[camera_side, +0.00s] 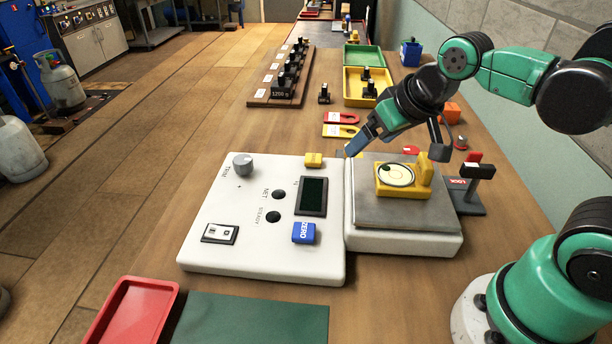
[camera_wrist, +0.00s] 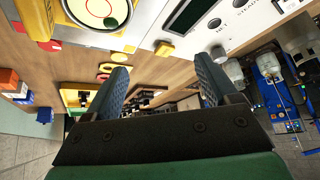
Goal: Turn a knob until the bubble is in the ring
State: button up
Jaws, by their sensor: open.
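A yellow bubble level (camera_side: 403,191) sits on the metal pan of the white scale (camera_side: 400,243); its round white vial also shows at the top of the wrist view (camera_wrist: 98,10). A small dark green spot lies toward the vial's edge, away from its middle; the ring is too small to make out surely. A grey round knob (camera_side: 243,164) marked TRIM stands on the white control panel (camera_side: 265,262). My gripper (camera_side: 352,149) is open and empty, beyond the panel and left of the level. Its two blue fingers show apart in the wrist view (camera_wrist: 163,80).
The panel carries a dark display (camera_side: 312,196), a blue ZERO button (camera_side: 303,232) and a yellow block (camera_side: 314,160). A black-and-red LOCK piece (camera_side: 475,172) stands right of the pan. Weights on a wooden rack (camera_side: 262,102) and a yellow tray (camera_side: 355,97) lie behind. A red tray (camera_side: 106,325) is in front.

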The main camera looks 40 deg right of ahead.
jog(key=w+d+m+g, duration=0.1)
jog(key=w, duration=0.1)
jog(key=w+d+m+g, duration=0.1)
jog(key=w+d+m, duration=0.1)
jog(key=w+d+m+g, duration=0.1)
jog(key=w+m, duration=0.1)
jog(key=w, duration=0.1)
jog(key=shift+w+d+r, duration=0.1)
jog(key=shift+d, duration=0.15)
jog(key=w+d+f+m+g, duration=0.1)
jog(key=w+d+f+m, duration=0.1)
jog(key=f, duration=0.1)
jog(key=w+d+f+m+g, duration=0.2)
jog(key=w+d+f+m, duration=0.1)
jog(key=shift+w+d, duration=0.1)
jog(key=shift+d, duration=0.2)
jog(key=shift+w+d+f+m, duration=0.1)
jog(key=shift+d+f+m, duration=0.1)
jog(key=shift+f+m, duration=0.3)
jog(key=shift+f, duration=2.65)
grip_shut()
